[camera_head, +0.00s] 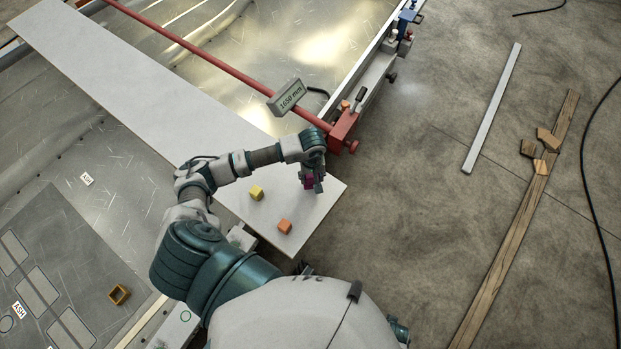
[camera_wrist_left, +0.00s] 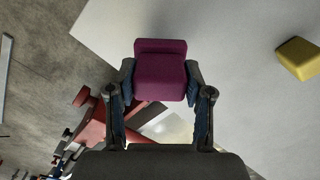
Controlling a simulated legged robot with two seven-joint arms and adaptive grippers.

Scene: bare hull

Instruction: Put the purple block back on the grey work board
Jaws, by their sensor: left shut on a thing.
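The purple block (camera_wrist_left: 161,72) sits between the fingers of my left gripper (camera_wrist_left: 160,85), which is shut on it, in the left wrist view. In the head view my left gripper (camera_head: 312,182) is over the near right end of the grey work board (camera_head: 150,85), and a small part of the purple block (camera_head: 309,182) shows between its fingers. I cannot tell whether the block touches the board. The board also fills much of the left wrist view (camera_wrist_left: 235,100). My right gripper is not in view.
A yellow block (camera_head: 257,192) and an orange block (camera_head: 285,226) stand on the board, left of and below my left gripper. Wooden planks (camera_head: 515,230) lie on the floor at right.

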